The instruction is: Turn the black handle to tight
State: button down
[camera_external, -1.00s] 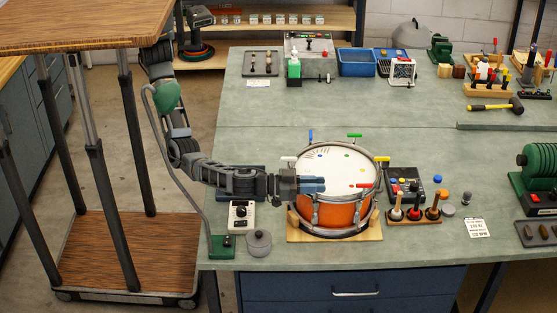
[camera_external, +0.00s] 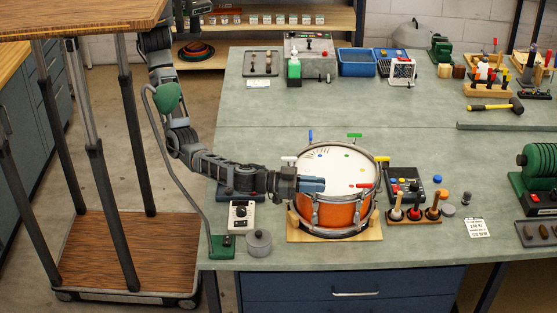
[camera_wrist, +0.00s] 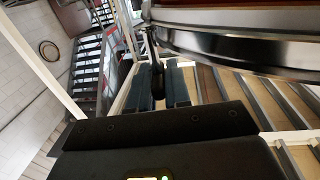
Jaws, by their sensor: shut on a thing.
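The drum (camera_external: 338,213), orange with metal rims and a white head, has coloured handles around its top rim. My gripper (camera_external: 313,184) is at the drum's left front edge in the external view, its blue fingers level with the rim. There the fingers cover the black handle. In the wrist view the black handle (camera_wrist: 157,82) sits between the two fingers of my gripper (camera_wrist: 159,88), beside the drum's metal rim (camera_wrist: 240,48). The fingers are shut on it. How tight the handle is cannot be told.
White (camera_external: 289,159), blue (camera_external: 310,135), green (camera_external: 354,136), yellow (camera_external: 382,159) and red (camera_external: 363,185) handles stand around the drum. A wooden base (camera_external: 292,236) carries it. A white-faced meter (camera_external: 241,214) and grey pot (camera_external: 258,242) are at left; a tool rack (camera_external: 425,221) is at right.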

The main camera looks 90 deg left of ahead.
jog(key=shift+r+m+g+h+p, duration=0.15)
jog(key=shift+m+h+p, duration=0.55)
jog(key=shift+p, duration=0.95)
jog(key=shift+r+m+g+h+p, duration=0.15)
jog(key=shift+m+h+p, duration=0.25)
jog(key=shift+h+p, duration=0.85)
jog(key=shift+f+m+g+h+p, duration=0.2)
jog(key=shift+m+g+h+p, duration=0.35)
jog(key=shift+p, duration=0.65)
jog(key=shift+f+m+g+h, duration=0.1)
jog(key=shift+m+g+h, duration=0.15)
jog(key=shift+m+h, duration=0.45)
jog(key=shift+m+g+h, duration=0.25)
jog(key=shift+g+h, duration=0.05)
jog(key=shift+h, duration=0.4)
jog(key=c, duration=1.2)
grip_release()
jog(key=shift+o, duration=0.2)
jog(key=shift+s+a, duration=0.1)
jog(key=shift+s, duration=0.05)
jog(key=v, duration=0.7)
jog(key=shift+s, duration=0.25)
jog(key=shift+a, duration=0.1)
